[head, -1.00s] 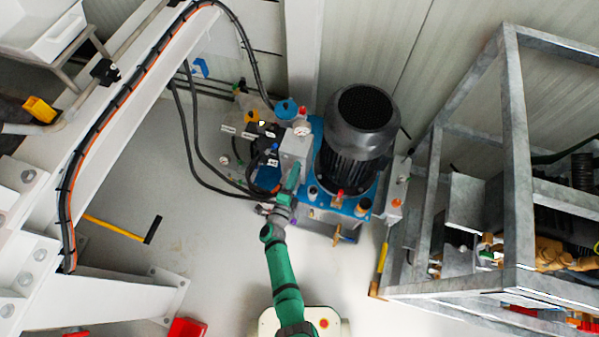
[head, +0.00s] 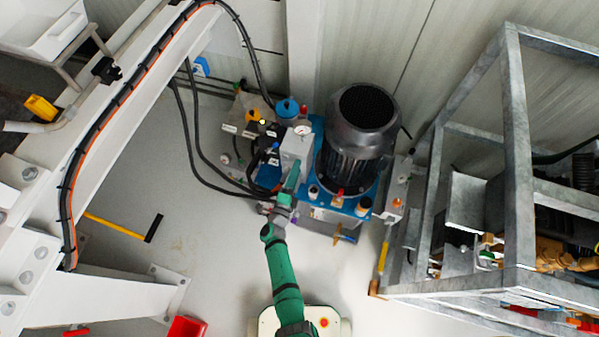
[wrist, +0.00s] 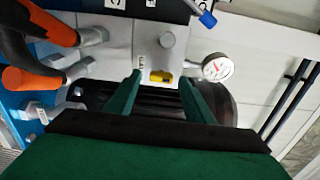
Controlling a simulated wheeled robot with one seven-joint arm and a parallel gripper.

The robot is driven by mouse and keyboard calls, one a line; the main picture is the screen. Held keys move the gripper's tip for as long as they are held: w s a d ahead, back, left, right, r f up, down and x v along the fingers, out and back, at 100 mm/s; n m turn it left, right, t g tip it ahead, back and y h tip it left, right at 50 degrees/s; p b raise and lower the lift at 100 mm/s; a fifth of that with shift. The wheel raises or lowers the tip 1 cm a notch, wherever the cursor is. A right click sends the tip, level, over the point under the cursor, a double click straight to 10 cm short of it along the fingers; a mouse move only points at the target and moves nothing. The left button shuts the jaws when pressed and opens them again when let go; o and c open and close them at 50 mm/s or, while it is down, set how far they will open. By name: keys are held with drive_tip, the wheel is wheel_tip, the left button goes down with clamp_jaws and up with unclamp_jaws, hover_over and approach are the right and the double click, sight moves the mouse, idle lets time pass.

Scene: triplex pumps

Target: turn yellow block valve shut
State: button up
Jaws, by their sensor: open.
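The yellow block valve (wrist: 160,76) is a small yellow handle on the face of a silver-grey block (wrist: 150,45) in the wrist view. A label plate sits just left of it. My gripper (wrist: 159,82) is open, with its two green fingers on either side of the yellow handle in the picture. I cannot tell how far the tips are from the block, and nothing is held. In the head view the block (head: 296,146) stands beside the motor; my gripper (head: 288,184) is near its front, and the yellow handle cannot be made out.
A pressure gauge (wrist: 217,67) sits right of the block. Orange-ended black hoses (wrist: 40,78) and fittings crowd the left side. The big dark motor (head: 358,130) stands right of the block. A metal frame (head: 515,150) is further right.

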drive_tip(key=v, duration=1)
drive_tip(key=shift+s, duration=0.4)
drive_tip(key=s+d+r+n+g+y, duration=0.1)
drive_tip(key=s+d+r+n+y, duration=0.1)
drive_tip(key=s+r+n, duration=0.8)
drive_tip(key=s+d+r+n+y, duration=0.2)
drive_tip(key=s+r+n+y, duration=0.1)
drive_tip(key=s+r+n, duration=0.8)
drive_tip(key=s+r, duration=0.5)
drive_tip(key=r, duration=0.1)
drive_tip(key=shift+s+d+r+n+g, duration=0.25)
drive_tip(key=shift+d+r+n+g, duration=0.05)
drive_tip(key=shift+r+g, duration=0.1)
